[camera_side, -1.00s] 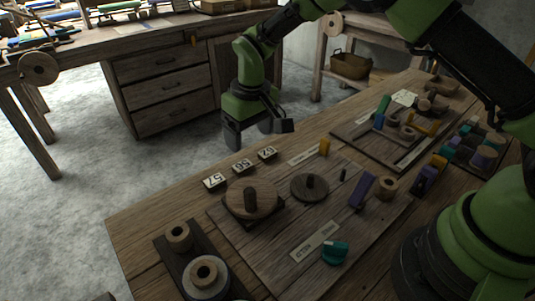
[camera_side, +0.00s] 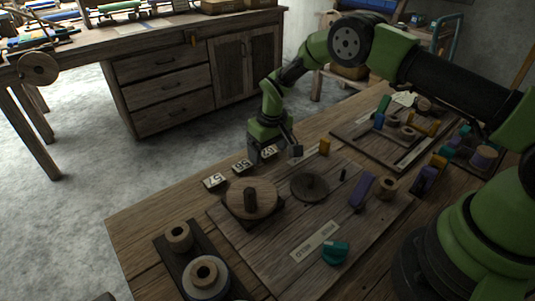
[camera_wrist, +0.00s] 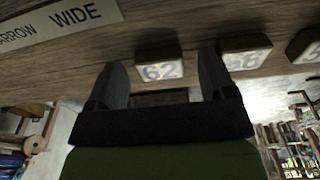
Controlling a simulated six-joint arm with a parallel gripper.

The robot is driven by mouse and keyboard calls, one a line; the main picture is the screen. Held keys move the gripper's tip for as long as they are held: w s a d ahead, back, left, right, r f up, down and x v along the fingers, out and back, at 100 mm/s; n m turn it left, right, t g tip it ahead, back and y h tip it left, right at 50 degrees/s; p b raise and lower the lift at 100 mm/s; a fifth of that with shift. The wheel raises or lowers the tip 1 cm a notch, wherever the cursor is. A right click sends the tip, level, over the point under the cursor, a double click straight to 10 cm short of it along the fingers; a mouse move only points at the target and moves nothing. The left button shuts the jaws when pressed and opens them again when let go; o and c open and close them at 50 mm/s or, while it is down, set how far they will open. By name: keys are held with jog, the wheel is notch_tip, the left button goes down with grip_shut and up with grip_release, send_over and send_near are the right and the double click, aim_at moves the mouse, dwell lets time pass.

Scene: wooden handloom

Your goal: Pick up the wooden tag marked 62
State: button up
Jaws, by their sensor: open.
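The wooden tag marked 62 (camera_wrist: 160,70) shows in the wrist view between my two fingers, just beyond their tips. In the side view, tag 62 (camera_side: 268,152) is at the far end of the short tag row and partly hidden by my gripper (camera_side: 275,154). My gripper (camera_wrist: 165,72) is open, low over the table at that tag, with nothing held. Tag 56 (camera_side: 242,167) lies beside it, also seen in the wrist view (camera_wrist: 246,60) close to the right finger. Tag 57 (camera_side: 214,181) is at the near end.
A board with a round wooden disc on a peg (camera_side: 251,198) and a flatter disc (camera_side: 309,187) lies right of the tags. Bare tabletop (camera_side: 150,215) lies left of the tags.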

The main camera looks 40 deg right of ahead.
jog(key=shift+f, duration=0.1)
jog(key=c, duration=1)
